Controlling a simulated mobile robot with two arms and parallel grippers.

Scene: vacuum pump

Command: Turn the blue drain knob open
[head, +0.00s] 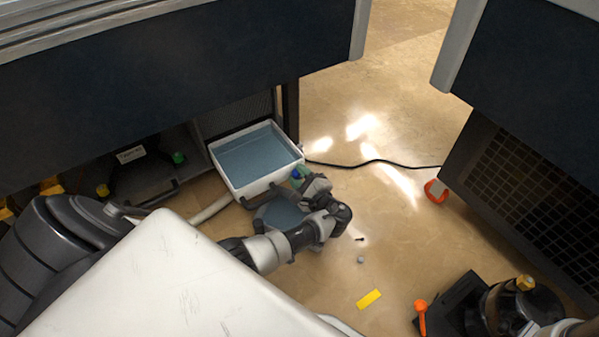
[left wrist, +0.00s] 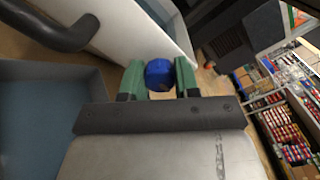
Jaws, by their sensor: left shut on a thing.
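The blue drain knob (left wrist: 159,75) sits between the green fingers of my left gripper (left wrist: 160,80) in the left wrist view. The fingers are shut on the knob's sides. In the head view my left gripper (head: 301,176) is at the near right corner of a white open tank (head: 227,178) holding blue-grey liquid, and its body mostly hides the knob. The tank's white wall also shows behind the knob in the left wrist view (left wrist: 140,38). How far the knob is turned cannot be told. My right gripper is not in view.
A blue-grey tray (head: 270,215) lies on the floor below the tank, partly behind my left arm. A black cable (head: 385,162) crosses the floor. Dark cabinets stand left and right. A yellow piece (head: 368,299) and small bits lie on the open floor; black equipment (head: 465,305) stands at lower right.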

